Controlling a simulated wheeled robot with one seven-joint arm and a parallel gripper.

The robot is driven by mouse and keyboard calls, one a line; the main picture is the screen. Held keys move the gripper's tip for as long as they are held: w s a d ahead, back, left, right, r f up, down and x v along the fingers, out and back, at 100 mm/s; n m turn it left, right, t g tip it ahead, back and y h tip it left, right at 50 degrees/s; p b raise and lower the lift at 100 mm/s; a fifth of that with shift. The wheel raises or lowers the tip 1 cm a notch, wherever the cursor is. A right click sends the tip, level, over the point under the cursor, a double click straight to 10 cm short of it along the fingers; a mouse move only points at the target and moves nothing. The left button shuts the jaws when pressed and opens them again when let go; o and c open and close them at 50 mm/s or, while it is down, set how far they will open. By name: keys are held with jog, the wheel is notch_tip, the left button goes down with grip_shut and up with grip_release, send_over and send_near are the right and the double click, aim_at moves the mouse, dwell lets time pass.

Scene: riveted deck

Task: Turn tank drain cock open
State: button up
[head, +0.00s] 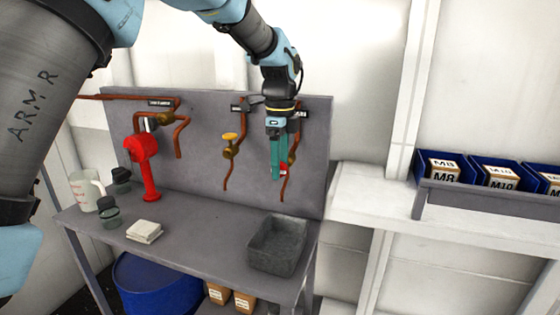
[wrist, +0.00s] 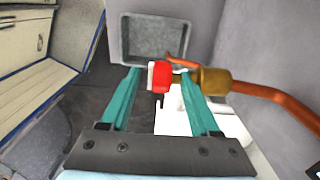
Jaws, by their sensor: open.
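A drain cock with a red handle (head: 283,169) and a brass body (head: 292,157) sits on the rightmost copper pipe of the grey back panel. Its label is partly hidden by my arm and I cannot read it. In the wrist view the red handle (wrist: 161,76) shows between my fingertips, with the brass body (wrist: 214,81) to its right. My gripper (head: 275,176), with teal fingers, is in front of this cock, pointing down. It is open, with a finger on each side of the handle; I cannot tell whether either touches it. The handle's exact angle is unclear.
A yellow-handled valve (head: 230,137) is on the pipe to the left. The bench holds a grey tray (head: 253,259), folded cloths (head: 144,231), a jug (head: 84,190) and jars. Blue bins (head: 436,180) sit at the right.

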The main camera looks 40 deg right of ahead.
grip_shut()
dwell(0.6)
